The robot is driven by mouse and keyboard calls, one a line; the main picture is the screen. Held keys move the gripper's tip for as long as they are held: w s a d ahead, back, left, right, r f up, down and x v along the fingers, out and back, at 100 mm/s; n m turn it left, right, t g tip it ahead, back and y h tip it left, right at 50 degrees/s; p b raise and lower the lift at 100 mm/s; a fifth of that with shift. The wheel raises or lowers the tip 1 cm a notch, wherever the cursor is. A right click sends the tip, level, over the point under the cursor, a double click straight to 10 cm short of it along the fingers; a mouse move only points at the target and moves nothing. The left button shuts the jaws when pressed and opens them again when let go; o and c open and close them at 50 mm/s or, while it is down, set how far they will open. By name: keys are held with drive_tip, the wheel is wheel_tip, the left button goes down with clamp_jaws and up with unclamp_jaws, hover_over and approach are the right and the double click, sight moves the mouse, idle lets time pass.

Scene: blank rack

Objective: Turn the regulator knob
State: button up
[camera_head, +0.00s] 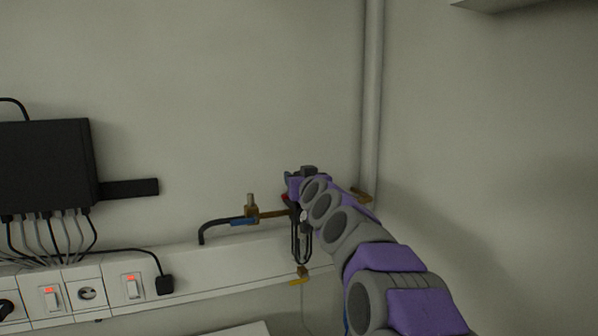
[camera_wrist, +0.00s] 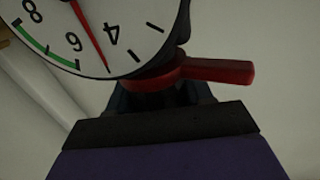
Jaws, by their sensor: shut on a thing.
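My gripper (camera_head: 301,183) is at the brass pipe line on the back wall, left of the vertical pipe. In the wrist view my gripper (camera_wrist: 160,98) reaches up under a white round gauge (camera_wrist: 105,32) with a red needle and a red lever (camera_wrist: 215,72) pointing right. The jaws are shut on a dark part just below the red lever's ring, which seems to be the regulator knob; the grip hides most of it. In the head view my arm covers much of the regulator, and a bit of red (camera_head: 285,197) shows beside the gripper.
A brass fitting (camera_head: 251,208) with a blue-banded black hose (camera_head: 215,226) is left of my gripper. A white trunking with switches (camera_head: 132,287) runs below. A black box (camera_head: 45,163) with cables hangs at left. A vertical pipe (camera_head: 372,100) stands close on the right.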

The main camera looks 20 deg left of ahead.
idle(0.4)
drive_tip(key=o, duration=1)
drive_tip(key=shift+c, duration=0.2)
drive_tip(key=shift+s, duration=0.1)
drive_tip(key=b+v, duration=0.5)
drive_tip(key=v, duration=1.2)
drive_tip(key=shift+s+a+f, duration=0.1)
drive_tip(key=shift+a+f, duration=0.05)
